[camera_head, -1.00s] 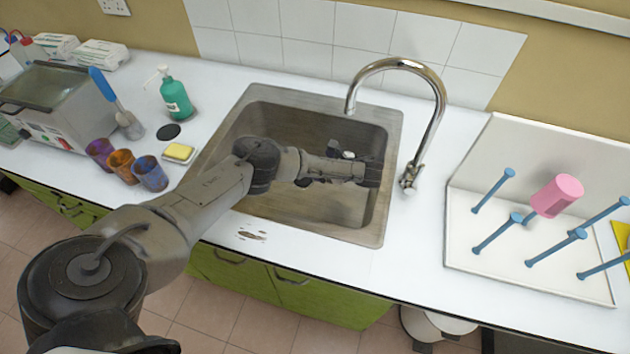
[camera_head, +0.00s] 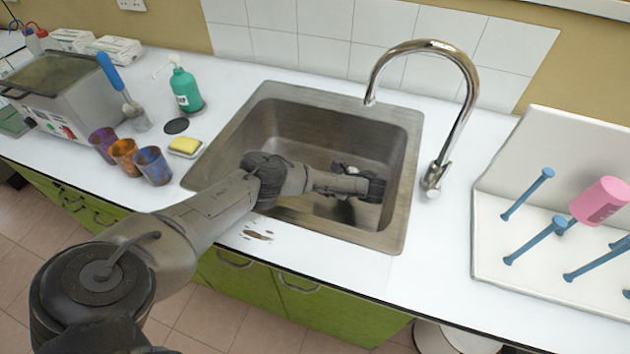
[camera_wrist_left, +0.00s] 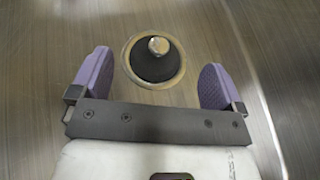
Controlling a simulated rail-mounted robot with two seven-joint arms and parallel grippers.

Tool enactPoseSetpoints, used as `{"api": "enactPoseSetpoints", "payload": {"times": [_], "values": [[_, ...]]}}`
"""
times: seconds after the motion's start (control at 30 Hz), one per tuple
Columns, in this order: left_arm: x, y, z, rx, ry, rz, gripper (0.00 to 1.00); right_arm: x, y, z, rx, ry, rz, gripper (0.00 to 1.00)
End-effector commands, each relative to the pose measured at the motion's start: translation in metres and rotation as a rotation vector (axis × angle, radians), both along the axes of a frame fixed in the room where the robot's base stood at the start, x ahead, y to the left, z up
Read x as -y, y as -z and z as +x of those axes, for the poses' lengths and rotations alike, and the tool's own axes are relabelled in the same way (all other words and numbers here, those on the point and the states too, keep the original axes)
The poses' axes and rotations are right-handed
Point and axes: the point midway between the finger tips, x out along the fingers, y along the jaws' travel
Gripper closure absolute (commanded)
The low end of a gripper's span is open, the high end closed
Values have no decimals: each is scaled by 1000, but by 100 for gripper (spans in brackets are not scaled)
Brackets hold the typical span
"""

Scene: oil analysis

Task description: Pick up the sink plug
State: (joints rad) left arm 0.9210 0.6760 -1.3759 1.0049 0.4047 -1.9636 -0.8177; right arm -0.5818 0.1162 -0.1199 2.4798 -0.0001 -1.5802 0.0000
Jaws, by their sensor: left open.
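The sink plug (camera_wrist_left: 152,68) is a dark cone with a shiny metal knob on top. It sits in the round drain ring (camera_wrist_left: 133,76) on the sink floor in the left wrist view. My left gripper (camera_wrist_left: 157,64) is open, with one purple finger on each side of the plug and a gap to both. In the head view my left arm reaches down into the steel sink (camera_head: 268,150), and its wrist hides the drain and plug. My right gripper is not in view.
A curved tap (camera_head: 432,178) stands at the sink's right edge. A sponge (camera_head: 185,146), a black disc (camera_head: 176,126), a green bottle (camera_head: 186,90) and coloured cups (camera_head: 153,166) stand left of the sink. A white drying rack (camera_head: 500,215) is at the right.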

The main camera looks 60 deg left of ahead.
Motion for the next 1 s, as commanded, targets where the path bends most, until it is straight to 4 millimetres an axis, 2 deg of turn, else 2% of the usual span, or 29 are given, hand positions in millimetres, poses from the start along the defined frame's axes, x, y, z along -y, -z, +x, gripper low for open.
{"api": "enactPoseSetpoints", "payload": {"times": [0.4,0.67,1.0], "values": [[-46,22,-19,-1,-2,2,6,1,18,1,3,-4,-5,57],[-48,22,-19,0,0,1,6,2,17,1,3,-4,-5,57],[-48,22,-19,-1,-1,1,38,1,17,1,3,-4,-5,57]]}}
